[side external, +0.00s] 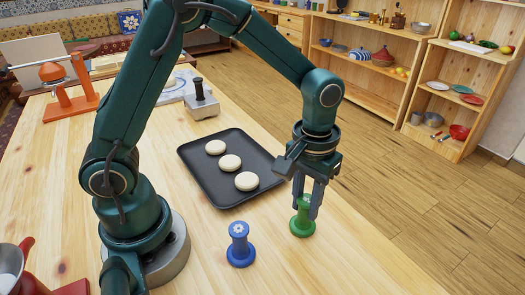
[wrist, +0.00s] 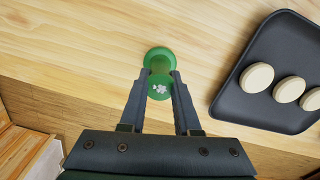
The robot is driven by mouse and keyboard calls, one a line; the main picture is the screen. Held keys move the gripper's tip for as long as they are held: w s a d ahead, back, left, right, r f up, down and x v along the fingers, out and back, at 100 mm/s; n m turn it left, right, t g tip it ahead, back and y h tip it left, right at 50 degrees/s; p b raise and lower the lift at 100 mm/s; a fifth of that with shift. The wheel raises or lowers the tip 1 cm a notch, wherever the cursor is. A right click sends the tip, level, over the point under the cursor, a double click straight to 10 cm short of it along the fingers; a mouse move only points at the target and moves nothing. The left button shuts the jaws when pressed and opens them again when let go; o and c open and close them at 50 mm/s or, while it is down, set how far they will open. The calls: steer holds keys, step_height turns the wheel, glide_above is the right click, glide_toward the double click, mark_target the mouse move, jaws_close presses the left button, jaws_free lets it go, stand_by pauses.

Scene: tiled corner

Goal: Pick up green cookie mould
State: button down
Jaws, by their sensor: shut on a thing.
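The green cookie mould (side external: 302,227) stands upright on the wooden table, to the right of the blue mould. My gripper (side external: 305,203) points down over it, with its fingers on both sides of the mould's upper part. In the wrist view the green mould (wrist: 160,62) sits between the fingertips of my gripper (wrist: 159,82), and a pale clover-like mark shows on its top. The gripper is shut on it. The mould's base appears to rest on the table.
A blue mould (side external: 240,247) with a pale flower mark stands to the left. A dark tray (side external: 207,184) with three pale round cookies (side external: 230,163) lies behind; it also shows in the wrist view (wrist: 232,103). A grey press-like block (side external: 201,105) stands beyond the tray.

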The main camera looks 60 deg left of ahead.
steer(key=shift+r, duration=0.7)
step_height(320, 180, up, 3)
steer(key=shift+w+f, duration=0.1)
steer(key=s+a+r, duration=0.2)
steer(key=a+r, duration=0.4)
steer(key=a, duration=0.5)
steer(key=shift+s+a+r, duration=0.2)
steer(key=shift+s+r, duration=0.1)
steer(key=shift+r, duration=0.05)
steer(key=c, duration=1.4)
jaws_free()
jaws_close()
